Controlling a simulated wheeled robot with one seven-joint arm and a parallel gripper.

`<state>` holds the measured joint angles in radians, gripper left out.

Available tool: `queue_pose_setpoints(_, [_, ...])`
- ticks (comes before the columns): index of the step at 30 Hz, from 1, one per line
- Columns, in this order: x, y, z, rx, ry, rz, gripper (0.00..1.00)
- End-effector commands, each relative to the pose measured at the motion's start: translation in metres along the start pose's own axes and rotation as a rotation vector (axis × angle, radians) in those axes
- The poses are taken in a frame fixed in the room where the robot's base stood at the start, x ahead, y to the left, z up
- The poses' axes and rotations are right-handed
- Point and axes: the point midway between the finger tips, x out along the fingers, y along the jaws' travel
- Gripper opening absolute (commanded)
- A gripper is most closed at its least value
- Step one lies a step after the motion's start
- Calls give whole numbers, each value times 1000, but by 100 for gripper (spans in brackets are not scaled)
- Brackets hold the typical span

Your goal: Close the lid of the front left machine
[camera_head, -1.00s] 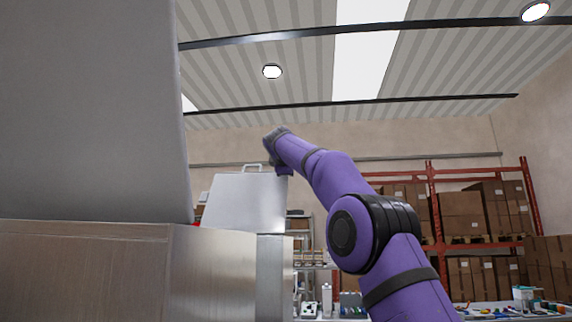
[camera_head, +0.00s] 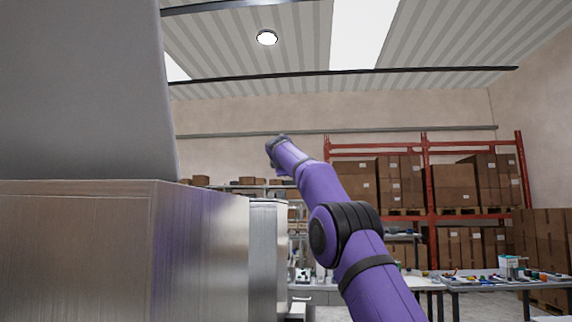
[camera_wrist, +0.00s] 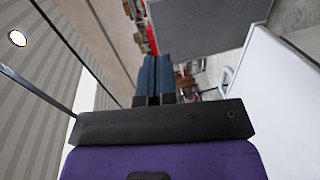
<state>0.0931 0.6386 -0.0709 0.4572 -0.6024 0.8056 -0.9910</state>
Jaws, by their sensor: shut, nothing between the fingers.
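Two metal machines stand at the left in the head view. The near machine (camera_head: 75,245) fills the lower left, and its large grey lid (camera_head: 80,90) is raised. The second machine (camera_head: 267,250) stands just beyond it, and no raised lid shows above it. My arm reaches up and away, with its far end to the right of the near lid; the fingers are too small to make out there. In the wrist view my gripper (camera_wrist: 158,68) is shut and empty. A grey panel (camera_wrist: 205,35) lies beyond it, and a pale panel (camera_wrist: 275,110) with a handle (camera_wrist: 226,78) is at the right.
Red racks with cardboard boxes (camera_head: 455,185) stand at the back right. A table with small items (camera_head: 510,278) is at the lower right. Shelves (camera_head: 300,215) stand behind the second machine. Open air surrounds my arm on its right.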

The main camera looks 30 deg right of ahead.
Motion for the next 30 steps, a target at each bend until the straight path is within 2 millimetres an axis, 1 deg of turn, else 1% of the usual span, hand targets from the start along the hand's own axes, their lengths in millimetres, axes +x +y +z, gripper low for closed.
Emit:
queue_pose_setpoints(3, [4, -5, 0, 1, 0, -28, 0])
queue_pose_setpoints(12, [9, -13, 0, 1, 1, -76, 0])
queue_pose_setpoints(30, [9, -14, 0, 0, 0, -83, 0])
